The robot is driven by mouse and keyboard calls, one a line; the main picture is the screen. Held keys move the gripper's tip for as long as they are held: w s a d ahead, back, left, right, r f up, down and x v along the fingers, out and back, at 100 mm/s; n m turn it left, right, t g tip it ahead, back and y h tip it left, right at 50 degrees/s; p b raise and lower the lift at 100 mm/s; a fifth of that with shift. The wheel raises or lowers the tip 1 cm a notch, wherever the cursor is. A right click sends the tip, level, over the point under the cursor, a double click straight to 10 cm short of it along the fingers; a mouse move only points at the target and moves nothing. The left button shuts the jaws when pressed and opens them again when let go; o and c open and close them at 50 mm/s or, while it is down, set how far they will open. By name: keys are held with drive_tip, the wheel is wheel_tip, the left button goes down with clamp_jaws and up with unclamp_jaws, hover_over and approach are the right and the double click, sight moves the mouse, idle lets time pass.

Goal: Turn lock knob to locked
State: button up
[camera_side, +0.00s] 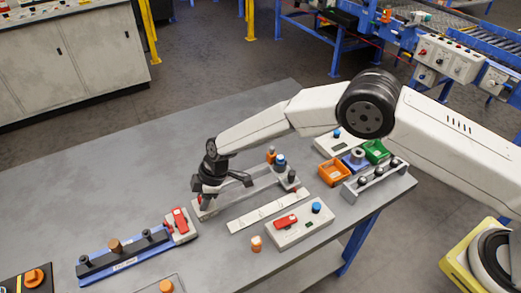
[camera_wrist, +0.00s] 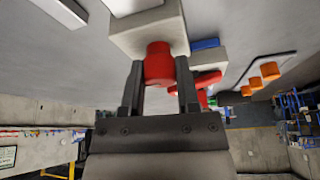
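A red round knob (camera_wrist: 158,64) sticks out from the end of a pale box-shaped block (camera_wrist: 150,32) in the wrist view. I take it to be the lock knob; no lock marking is readable. My gripper (camera_wrist: 160,75) has one dark finger on each side of this knob, very close to it. I cannot tell whether the fingers touch it. In the side view my gripper (camera_side: 205,192) is low at the left end of a long pale fixture (camera_side: 262,186). It hides most of that end, with only a bit of red showing there.
A blue rail fixture (camera_side: 125,262) with a red clamp (camera_side: 181,220) lies left. Orange (camera_side: 333,173) and green bins (camera_side: 376,151) stand farther right. The table's back left is clear.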

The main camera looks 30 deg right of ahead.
clamp_jaws()
drive_tip(key=shift+m, duration=0.5)
drive_tip(key=shift+m+t, duration=0.5)
drive_tip(key=shift+m, duration=0.5)
drive_tip(key=shift+m+t+h, duration=0.4)
drive_tip(key=shift+m, duration=0.85)
drive_tip(key=shift+m+t+h, duration=0.4)
drive_tip(key=shift+m, duration=0.85)
drive_tip(key=shift+m+t+h, duration=0.4)
drive_tip(key=shift+m+h, duration=0.2)
drive_tip(key=shift+m, duration=1.3)
drive_tip(key=shift+m+h, duration=0.8)
drive_tip(key=shift+m, duration=1.2)
